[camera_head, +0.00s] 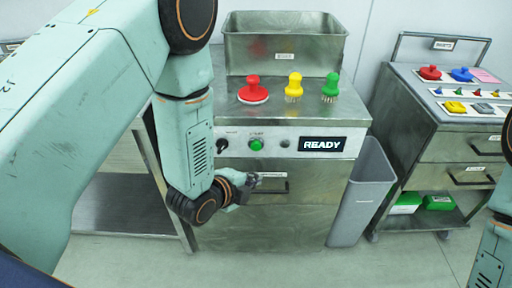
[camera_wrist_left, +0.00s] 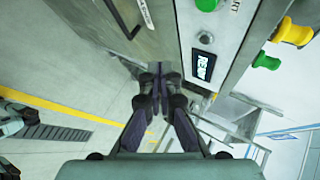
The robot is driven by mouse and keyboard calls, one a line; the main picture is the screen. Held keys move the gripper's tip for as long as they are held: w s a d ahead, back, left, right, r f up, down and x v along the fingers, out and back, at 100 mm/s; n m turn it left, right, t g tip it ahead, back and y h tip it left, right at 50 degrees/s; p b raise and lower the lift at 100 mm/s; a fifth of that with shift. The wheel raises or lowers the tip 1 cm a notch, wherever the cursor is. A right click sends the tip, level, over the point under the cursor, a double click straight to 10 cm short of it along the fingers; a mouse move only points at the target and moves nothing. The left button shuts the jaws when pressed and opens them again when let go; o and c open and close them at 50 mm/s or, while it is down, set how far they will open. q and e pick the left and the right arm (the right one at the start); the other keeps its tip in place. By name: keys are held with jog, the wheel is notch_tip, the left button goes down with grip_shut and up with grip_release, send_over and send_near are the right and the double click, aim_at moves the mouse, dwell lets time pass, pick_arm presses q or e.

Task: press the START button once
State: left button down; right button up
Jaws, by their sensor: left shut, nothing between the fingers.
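The green START button (camera_head: 256,144) sits on the front panel of the steel cabinet, under a small label that reads as START. It also shows at the top edge of the left wrist view (camera_wrist_left: 207,4). The panel's display (camera_head: 322,144) reads READY. My left gripper (camera_head: 256,180) is shut and empty. It is below the button in the head view, in front of the cabinet's drawer front, apart from the button. In the left wrist view its fingertips (camera_wrist_left: 160,74) are together. My right gripper is not in view; only part of my right arm shows at the right edge.
A black knob (camera_head: 222,146) is left of the button. A drawer handle (camera_head: 268,186) is close behind my left gripper. Red (camera_head: 253,90), yellow (camera_head: 293,86) and green (camera_head: 330,86) knobbed tools stand on top, before a steel basin (camera_head: 284,46). A grey bin (camera_head: 362,195) and a cart stand at right.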

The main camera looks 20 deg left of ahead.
aim_at(256, 146)
pick_arm(q)
jog(key=w+a+b, duration=0.1)
jog(key=w+a, duration=0.1)
jog(key=w, duration=0.6)
jog(key=shift+w+a+b, duration=0.2)
jog(key=shift+w+b, duration=0.05)
jog(key=shift+b, duration=0.1)
dwell(0.3)
jog(key=shift+w, duration=0.1)
dwell(0.9)
jog(key=shift+w+a, duration=0.15)
jog(key=shift+w, duration=0.15)
